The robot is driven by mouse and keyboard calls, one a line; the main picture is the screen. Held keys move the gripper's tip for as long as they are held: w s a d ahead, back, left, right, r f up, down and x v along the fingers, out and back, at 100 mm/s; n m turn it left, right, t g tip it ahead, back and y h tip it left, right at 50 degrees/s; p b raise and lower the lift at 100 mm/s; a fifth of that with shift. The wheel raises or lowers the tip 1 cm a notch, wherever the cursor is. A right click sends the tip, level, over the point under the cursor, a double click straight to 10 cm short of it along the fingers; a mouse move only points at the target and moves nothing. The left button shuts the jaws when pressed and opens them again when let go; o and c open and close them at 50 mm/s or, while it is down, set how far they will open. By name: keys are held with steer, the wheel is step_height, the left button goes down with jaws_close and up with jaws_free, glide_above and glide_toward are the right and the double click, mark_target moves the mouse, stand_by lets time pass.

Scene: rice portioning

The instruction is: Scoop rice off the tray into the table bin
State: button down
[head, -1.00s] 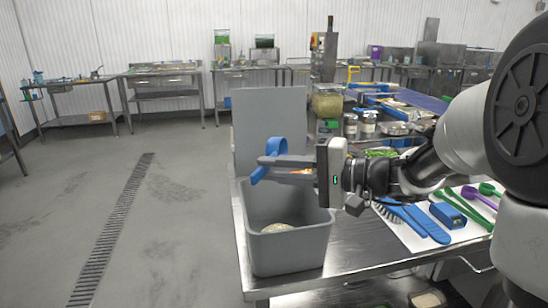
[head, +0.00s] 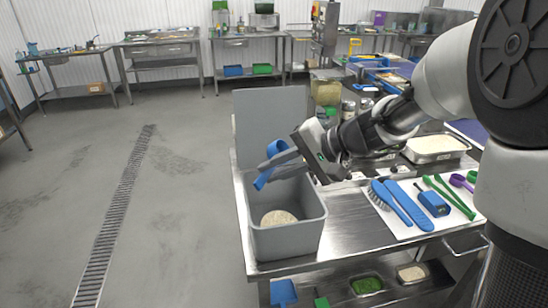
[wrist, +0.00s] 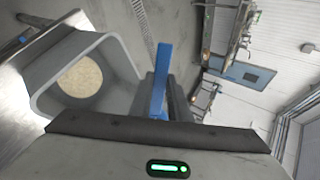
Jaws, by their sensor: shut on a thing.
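My gripper (head: 278,165) is shut on a blue scoop (head: 263,180) and holds it above the left part of the grey table bin (head: 285,240). The gripper slopes down to the left. The scoop shows edge-on as a blue strip in the wrist view (wrist: 160,82), so I cannot tell whether rice is in it. A round heap of pale rice (head: 278,217) lies on the bin floor; it also shows in the wrist view (wrist: 80,77). The tray (head: 436,158), with rice in it, stands on the table to the right, behind my arm.
A grey upright panel (head: 270,115) stands behind the bin. A white mat (head: 408,232) on the steel table (head: 350,225) holds a brush (head: 378,197), blue tools and green and purple spoons. Jars stand behind my arm. The floor to the left is clear.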

steer(key=shift+r+g+h+p, duration=0.3)
steer(key=shift+h+p, duration=0.4)
steer(key=shift+p, duration=1.3)
steer(key=shift+r+g+h+p, duration=0.25)
steer(key=shift+h+p, duration=0.45)
steer(key=shift+p, duration=1.3)
steer(key=p, duration=0.3)
steer(key=shift+r+h, duration=0.1)
steer(key=shift+h, duration=0.3)
steer(key=shift+a+g+h+b, duration=0.25)
steer(key=shift+g+h+b, duration=0.2)
steer(key=shift+h, duration=0.45)
steer(key=shift+d+h, duration=0.1)
steer(key=shift+h, duration=0.7)
steer(key=shift+d+g+h, duration=0.15)
steer(key=shift+g+h, duration=0.15)
